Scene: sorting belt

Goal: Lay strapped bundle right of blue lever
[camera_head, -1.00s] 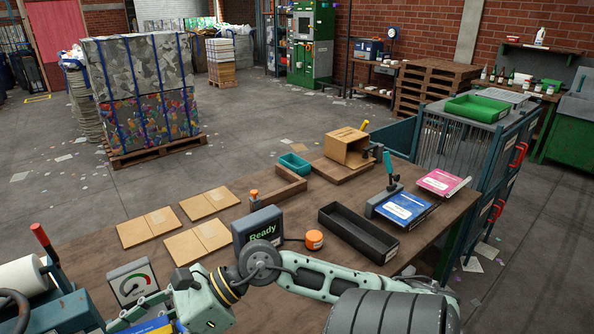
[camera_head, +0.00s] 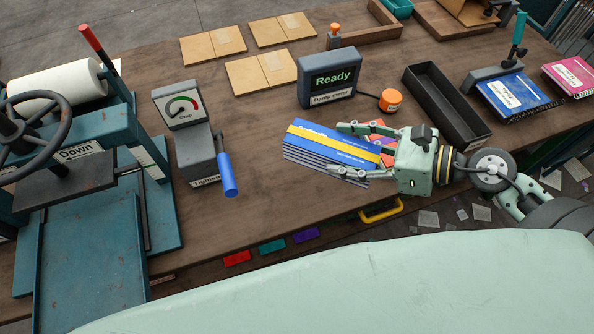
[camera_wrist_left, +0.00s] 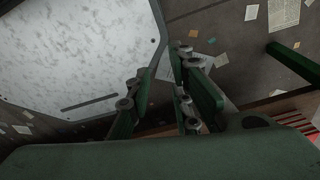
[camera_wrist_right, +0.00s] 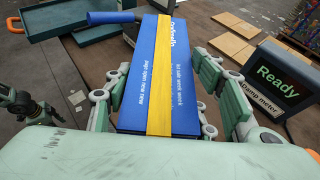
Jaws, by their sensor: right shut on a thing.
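The strapped bundle (camera_head: 330,146) is a blue block with a yellow strap. My right gripper (camera_head: 340,150) is shut on it, one finger along each long side, also clear in the right wrist view (camera_wrist_right: 143,90). The bundle is right of the blue lever (camera_head: 228,175), with a gap of bare table between. It is low over the table; I cannot tell whether it touches. The lever hangs from the grey gauge stand (camera_head: 195,150). My left gripper shows only in the left wrist view (camera_wrist_left: 165,100), fingers apart and empty, away from the bundle.
The damp meter (camera_head: 328,82) and an orange button (camera_head: 390,99) stand behind the bundle. A black tray (camera_head: 446,108) is to the right. A teal press (camera_head: 75,165) fills the left. Bare wood lies between lever and bundle.

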